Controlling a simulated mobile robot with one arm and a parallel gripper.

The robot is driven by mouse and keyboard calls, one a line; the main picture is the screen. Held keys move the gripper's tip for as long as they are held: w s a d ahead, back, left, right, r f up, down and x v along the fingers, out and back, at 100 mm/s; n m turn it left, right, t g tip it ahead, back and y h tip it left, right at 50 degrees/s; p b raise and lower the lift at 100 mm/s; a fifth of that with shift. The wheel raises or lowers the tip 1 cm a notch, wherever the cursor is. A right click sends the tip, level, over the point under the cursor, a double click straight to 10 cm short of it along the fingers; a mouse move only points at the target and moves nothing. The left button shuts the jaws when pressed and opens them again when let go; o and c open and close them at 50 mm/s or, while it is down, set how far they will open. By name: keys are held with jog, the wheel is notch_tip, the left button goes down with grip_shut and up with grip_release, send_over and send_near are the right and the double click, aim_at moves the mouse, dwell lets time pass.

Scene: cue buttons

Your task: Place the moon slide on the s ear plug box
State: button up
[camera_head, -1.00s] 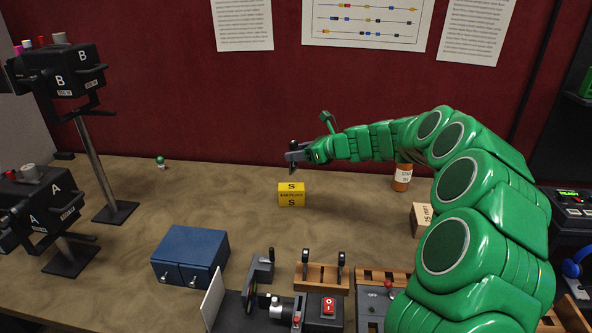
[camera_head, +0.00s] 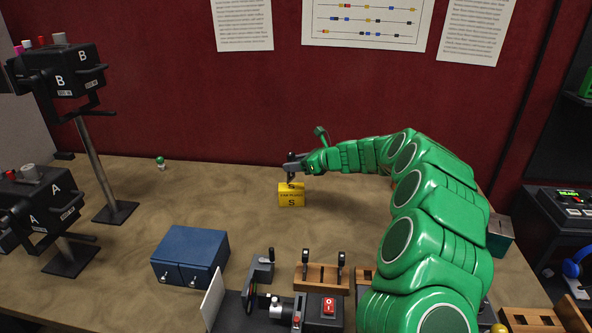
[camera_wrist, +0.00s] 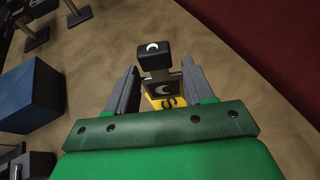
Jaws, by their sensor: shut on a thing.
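The yellow ear plug box (camera_head: 291,199) marked S stands on the table near the middle of the head view. My gripper (camera_head: 297,160) is right above it, shut on the black moon slide (camera_head: 290,156). In the wrist view the moon slide (camera_wrist: 155,52) sits between the two grey fingers, with white crescent marks on its knob and its plate. Part of the yellow box (camera_wrist: 164,102) shows just beneath the slide. The slide's lower end is at or just above the box top; I cannot tell whether they touch.
A blue cabinet (camera_head: 190,257) stands front left of the box. Wooden slide holders (camera_head: 322,276) and a switch panel (camera_head: 327,307) are at the front. Two black boxes on stands, A (camera_head: 40,207) and B (camera_head: 62,72), are at left. The table around the yellow box is clear.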

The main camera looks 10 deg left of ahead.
jog(key=shift+f, duration=1.15)
jog(key=o, duration=1)
jog(key=shift+f, duration=0.1)
jog(key=shift+o, duration=0.2)
jog(key=v, duration=1.2)
jog(key=shift+s, duration=0.1)
